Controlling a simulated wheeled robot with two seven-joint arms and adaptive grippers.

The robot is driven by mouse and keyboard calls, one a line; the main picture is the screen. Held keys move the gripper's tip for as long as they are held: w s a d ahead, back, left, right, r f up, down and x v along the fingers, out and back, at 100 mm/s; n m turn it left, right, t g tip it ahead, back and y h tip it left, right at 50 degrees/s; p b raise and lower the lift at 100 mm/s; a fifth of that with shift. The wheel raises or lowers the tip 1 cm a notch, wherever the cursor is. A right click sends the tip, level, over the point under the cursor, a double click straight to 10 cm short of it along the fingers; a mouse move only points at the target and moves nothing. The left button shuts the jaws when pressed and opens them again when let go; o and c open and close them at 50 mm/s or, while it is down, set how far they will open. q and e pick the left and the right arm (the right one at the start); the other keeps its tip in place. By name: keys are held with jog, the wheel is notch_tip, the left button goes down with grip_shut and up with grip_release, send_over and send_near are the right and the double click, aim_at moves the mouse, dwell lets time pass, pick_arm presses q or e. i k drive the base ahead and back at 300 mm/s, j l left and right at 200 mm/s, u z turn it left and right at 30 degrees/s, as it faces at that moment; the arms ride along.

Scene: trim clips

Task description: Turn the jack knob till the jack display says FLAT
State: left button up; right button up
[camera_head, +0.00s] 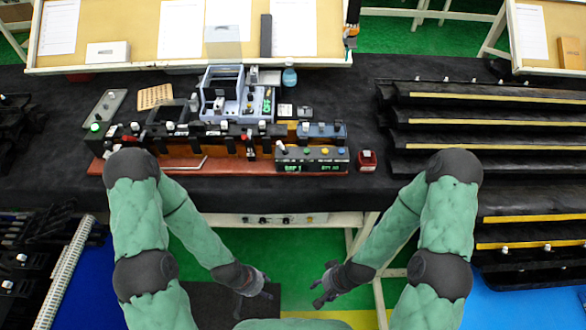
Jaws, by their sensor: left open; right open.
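I cannot tell for sure which device is the jack. A blue-grey machine (222,92) at the back middle of the workbench has light knobs and a small green-lit display (267,104), too small to read surely. My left gripper (255,286) and my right gripper (324,290) are both open and empty, low in front of the bench, apart from every device.
A long reddish-brown fixture (190,150) with black clamps lies along the bench front. A small red box (366,160) stands right of the control box. Black trim parts with yellow strips (480,143) fill the right side. Bare black cloth (390,178) lies near the front edge.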

aim_at(108, 145)
jog(key=u, duration=1.45)
jog(key=i+u, duration=0.4)
jog(key=i, duration=0.2)
